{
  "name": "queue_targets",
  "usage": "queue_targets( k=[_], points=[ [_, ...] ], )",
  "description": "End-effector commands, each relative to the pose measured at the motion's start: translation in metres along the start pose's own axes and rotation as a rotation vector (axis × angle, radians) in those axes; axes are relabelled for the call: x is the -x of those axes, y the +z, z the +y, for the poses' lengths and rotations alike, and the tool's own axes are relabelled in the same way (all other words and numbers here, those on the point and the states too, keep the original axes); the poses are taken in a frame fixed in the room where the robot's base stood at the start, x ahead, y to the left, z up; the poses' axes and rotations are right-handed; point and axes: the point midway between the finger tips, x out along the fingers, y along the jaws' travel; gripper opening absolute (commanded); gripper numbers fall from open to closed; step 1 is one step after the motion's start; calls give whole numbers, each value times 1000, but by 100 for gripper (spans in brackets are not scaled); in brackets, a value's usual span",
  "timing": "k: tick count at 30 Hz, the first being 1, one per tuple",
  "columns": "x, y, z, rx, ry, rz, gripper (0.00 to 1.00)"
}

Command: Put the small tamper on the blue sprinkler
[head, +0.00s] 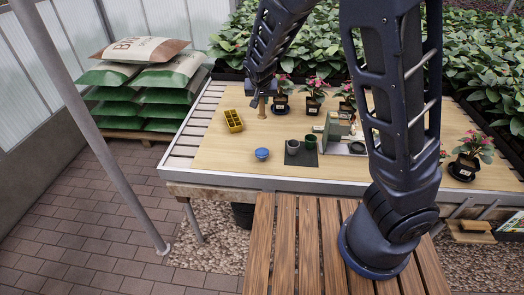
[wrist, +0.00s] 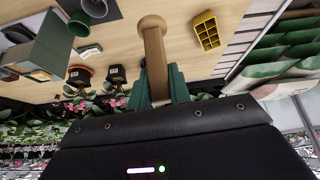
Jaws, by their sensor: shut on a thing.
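The small tamper, a brown wooden piece with a rounded end (wrist: 153,45), is between the green fingers of my gripper (wrist: 159,86) in the wrist view. In the head view the tamper (head: 262,108) hangs below my gripper (head: 262,95), over the left part of the wooden table; I cannot tell whether its end touches the top. The blue sprinkler (head: 262,154), a small round blue thing, sits on the table nearer the front edge, apart from the tamper. It does not show in the wrist view.
A yellow compartment tray (head: 234,121) lies left of the tamper. Green and grey pots (head: 310,141) stand on a dark mat (head: 300,156) right of the sprinkler, beside a greenish box (head: 337,125). Potted flowers (head: 313,98) stand behind. Bare tabletop lies between tamper and sprinkler.

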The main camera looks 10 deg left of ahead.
Motion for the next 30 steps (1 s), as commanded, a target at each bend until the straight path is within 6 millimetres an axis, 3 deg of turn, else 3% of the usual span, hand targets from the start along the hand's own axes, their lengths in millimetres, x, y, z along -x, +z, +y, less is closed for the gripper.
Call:
queue_targets(
  k=[18, 23, 30],
  points=[
    [32, -5, 1, -67, 29, 91, 0],
    [19, 2, 2, -70, 31, 91, 0],
    [-14, 21, 2, -71, 32, 91, 0]
  ],
)
